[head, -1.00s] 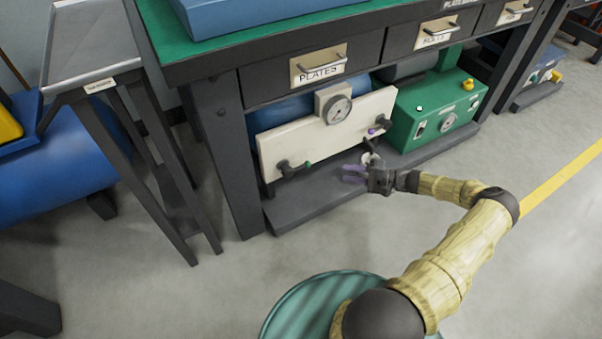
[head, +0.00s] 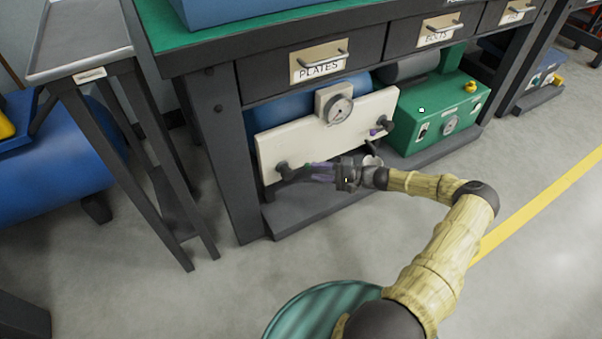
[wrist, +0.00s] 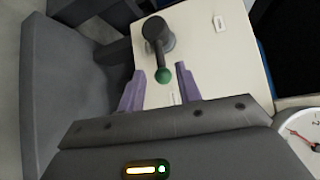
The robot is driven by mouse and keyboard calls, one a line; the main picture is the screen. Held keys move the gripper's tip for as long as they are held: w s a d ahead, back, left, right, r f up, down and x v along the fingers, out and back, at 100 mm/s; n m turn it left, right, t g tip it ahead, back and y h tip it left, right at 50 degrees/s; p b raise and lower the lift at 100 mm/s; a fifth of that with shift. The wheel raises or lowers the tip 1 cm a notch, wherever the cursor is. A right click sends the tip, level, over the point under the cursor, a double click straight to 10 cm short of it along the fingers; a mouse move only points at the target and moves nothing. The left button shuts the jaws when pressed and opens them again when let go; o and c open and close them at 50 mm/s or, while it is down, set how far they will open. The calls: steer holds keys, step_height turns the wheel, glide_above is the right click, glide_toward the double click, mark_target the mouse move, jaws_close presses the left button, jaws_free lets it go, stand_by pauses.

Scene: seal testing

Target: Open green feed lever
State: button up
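The green feed lever (wrist: 163,75) is a dark lever with a green ball tip on the cream panel (wrist: 215,75). In the wrist view its tip lies just beyond and between the two purple fingertips of my gripper (wrist: 160,76). My gripper is open, with a clear gap between the fingers and nothing held. In the head view my gripper (head: 312,172) is at the lower left of the cream panel (head: 330,132), beside the dark lever mount (head: 283,170). The green tip is hidden there by the gripper. I cannot tell if the fingers touch the lever.
A purple-tipped lever (head: 381,126) is on the panel's right side. A gauge (head: 339,108) sits at the panel's top. The green box (head: 432,120) stands to the right. A bench leg (head: 222,160) is at the left, and a dark base shelf (head: 290,216) lies below.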

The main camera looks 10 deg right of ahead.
mark_target(301, 168)
steer(key=b+x, duration=0.2)
steer(key=x, duration=0.4)
steer(key=shift+w+a, duration=0.2)
steer(key=shift+a, duration=0.1)
steer(key=shift+c, duration=0.2)
steer(key=shift+d, duration=0.1)
jaws_close()
